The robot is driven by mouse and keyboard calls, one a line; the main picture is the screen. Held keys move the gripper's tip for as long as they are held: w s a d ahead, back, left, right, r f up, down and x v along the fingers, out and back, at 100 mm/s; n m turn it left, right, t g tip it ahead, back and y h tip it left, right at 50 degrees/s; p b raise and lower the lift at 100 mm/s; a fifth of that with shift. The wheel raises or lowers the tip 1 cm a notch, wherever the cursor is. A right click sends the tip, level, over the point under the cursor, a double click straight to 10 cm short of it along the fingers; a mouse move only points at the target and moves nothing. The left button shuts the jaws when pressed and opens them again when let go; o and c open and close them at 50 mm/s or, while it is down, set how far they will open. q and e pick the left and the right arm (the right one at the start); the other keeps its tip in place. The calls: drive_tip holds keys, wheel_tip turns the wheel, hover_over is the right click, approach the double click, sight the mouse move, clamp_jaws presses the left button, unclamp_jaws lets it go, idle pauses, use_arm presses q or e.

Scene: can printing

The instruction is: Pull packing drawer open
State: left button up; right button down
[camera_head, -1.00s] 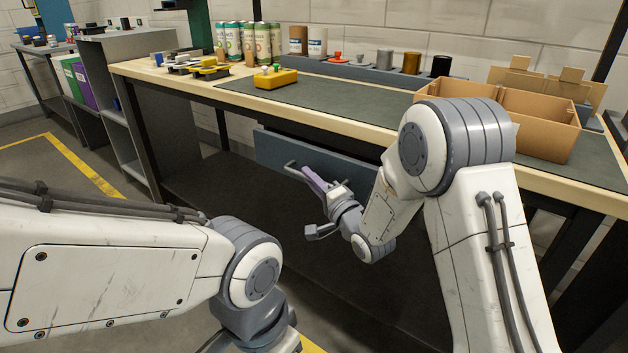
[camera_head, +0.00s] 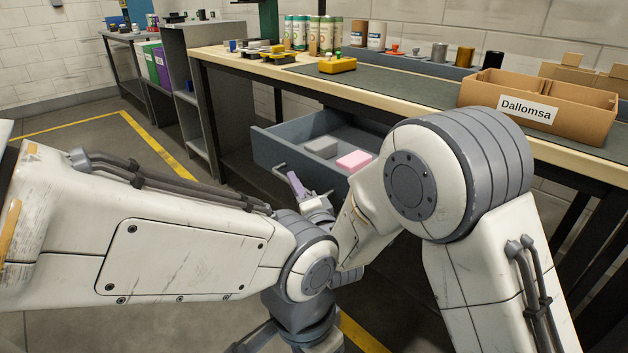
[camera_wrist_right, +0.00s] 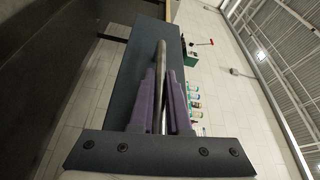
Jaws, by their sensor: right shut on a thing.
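The packing drawer (camera_head: 268,150) is a blue-grey drawer under the workbench, and it stands open. A grey block (camera_head: 321,147) and a pink block (camera_head: 354,160) lie inside it. My right gripper (camera_head: 288,176) is at the drawer's front, with its purple fingers at the bar handle (camera_head: 279,169). In the right wrist view, the purple fingers (camera_wrist_right: 163,100) are closed on either side of the metal handle bar (camera_wrist_right: 162,60), against the drawer front (camera_wrist_right: 128,72). My left arm crosses the lower left of the head view, but its gripper is out of view.
The workbench (camera_head: 232,61) holds an open cardboard box (camera_head: 585,118) labelled Dallomsa at the right, a yellow tool (camera_head: 337,65) and several cans (camera_head: 325,34). A grey shelf (camera_head: 200,110) stands left of the bench. Floor in front of the shelf is clear.

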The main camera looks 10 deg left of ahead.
use_arm(q)
drive_tip(key=shift+f, duration=0.2)
use_arm(e)
drive_tip(key=shift+s+a+f, duration=0.1)
drive_tip(key=shift+s+a, duration=0.5)
drive_tip(key=shift+s, duration=0.3)
drive_tip(key=c, duration=0.9)
unclamp_jaws()
